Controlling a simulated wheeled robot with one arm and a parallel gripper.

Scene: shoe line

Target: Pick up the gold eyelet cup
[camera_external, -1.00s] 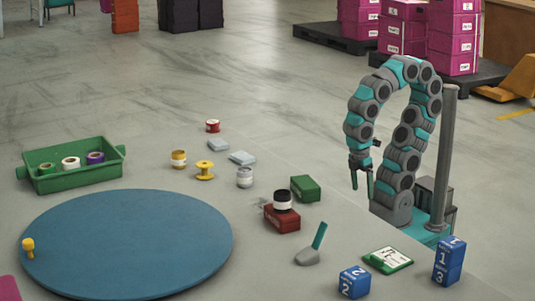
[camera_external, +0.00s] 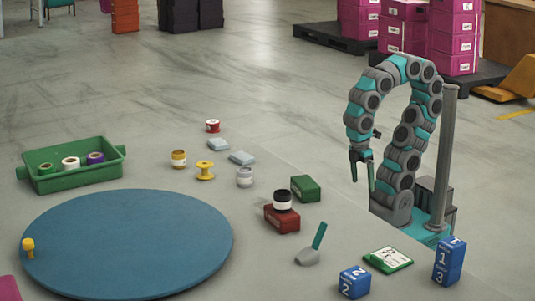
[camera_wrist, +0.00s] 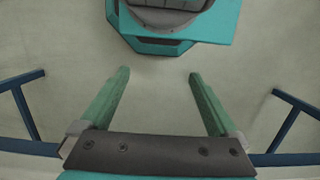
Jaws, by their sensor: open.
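The gold eyelet cup (camera_external: 179,159), a small gold pot with a pale band, stands upright on the grey table, just behind and left of a yellow spool (camera_external: 205,170). My gripper (camera_external: 362,182) hangs fingers down beyond the table's right side, far to the right of the cup and touching nothing. In the wrist view my gripper (camera_wrist: 158,78) is open and empty, with its green fingers wide apart above bare floor. The cup is not in the wrist view.
A black cup (camera_external: 283,199) stands on a red box (camera_external: 282,219), beside a green box (camera_external: 305,188). A green tray (camera_external: 75,182) and blue disc (camera_external: 125,245) lie left.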

